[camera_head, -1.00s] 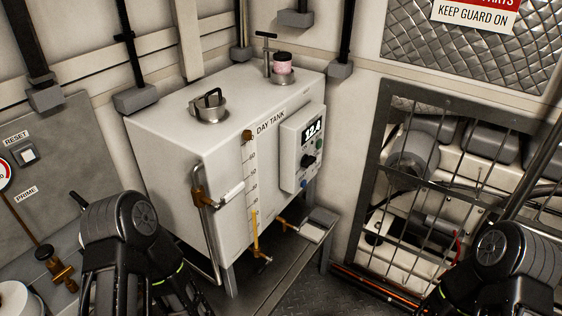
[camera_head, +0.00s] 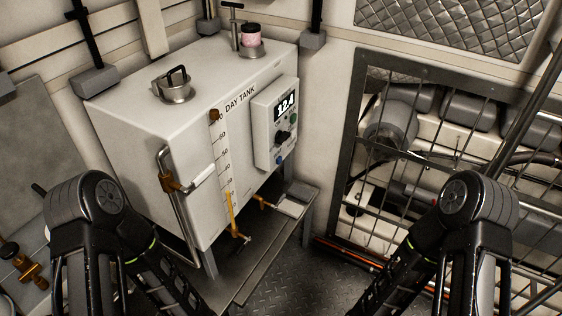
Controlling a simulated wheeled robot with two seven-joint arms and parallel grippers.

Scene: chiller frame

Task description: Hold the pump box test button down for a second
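A white control box (camera_head: 262,138) is fixed to the front of the white day tank (camera_head: 140,118). It carries a lit display (camera_head: 286,106) reading about 12.4, a black knob (camera_head: 282,137), a green button (camera_head: 295,117) and a blue button (camera_head: 279,160). The labels beside them are too small to read, so I cannot tell which is the test button. Both my forearms run down out of the bottom of the picture, well in front of the tank. Neither gripper shows, and nothing touches the box.
A barred guard frame (camera_head: 362,92) covers machinery on the right. A sight gauge (camera_head: 224,160) and a bent pipe handle (camera_head: 170,182) project from the tank's front. A jar (camera_head: 251,36) and a lidded filler cap (camera_head: 175,91) are on top. Bare floor (camera_head: 290,270) shows between my arms.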

